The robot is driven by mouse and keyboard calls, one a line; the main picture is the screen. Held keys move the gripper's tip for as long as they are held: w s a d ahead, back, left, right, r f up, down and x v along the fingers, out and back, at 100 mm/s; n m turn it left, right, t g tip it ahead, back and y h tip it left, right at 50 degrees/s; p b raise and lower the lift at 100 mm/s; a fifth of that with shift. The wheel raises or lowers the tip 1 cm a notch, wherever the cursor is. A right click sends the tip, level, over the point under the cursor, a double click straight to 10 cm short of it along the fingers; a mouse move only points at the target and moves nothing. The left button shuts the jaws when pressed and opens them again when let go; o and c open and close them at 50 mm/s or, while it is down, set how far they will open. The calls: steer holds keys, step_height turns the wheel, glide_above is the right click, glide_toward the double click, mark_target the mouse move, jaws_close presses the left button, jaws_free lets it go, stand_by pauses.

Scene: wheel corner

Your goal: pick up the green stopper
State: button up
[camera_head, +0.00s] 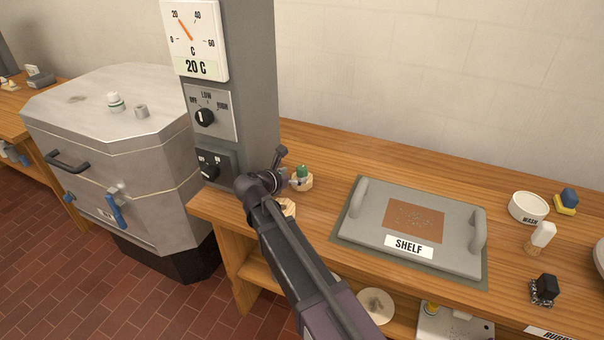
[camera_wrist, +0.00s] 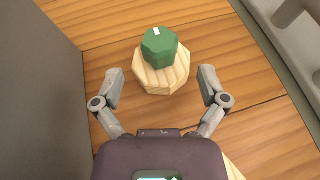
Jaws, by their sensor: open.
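The green stopper (camera_wrist: 159,47) sits on a pale wooden block (camera_wrist: 161,78) on the bench, with a small white mark on its top. In the head view the stopper (camera_head: 302,171) stands near the bench's back left, by the grey column. My gripper (camera_wrist: 160,84) is open and empty in the wrist view, with one finger on each side of the wooden block and the stopper just beyond the fingertips. In the head view my gripper (camera_head: 287,170) is beside the stopper, and my arm partly hides the block.
The grey control column (camera_head: 238,80) rises close on the left. The grey shelf plate (camera_head: 375,225) with handles lies to the right. A white wash bowl (camera_head: 528,207), brush (camera_head: 541,237) and black block with chain (camera_head: 545,290) stand farther right. Bare bench lies between stopper and plate.

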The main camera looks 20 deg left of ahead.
mark_target(298, 173)
steer(key=shift+b+x, duration=0.6)
steer(key=shift+x, duration=1.55)
steer(key=shift+r, duration=0.15)
steer(key=c, duration=1.2)
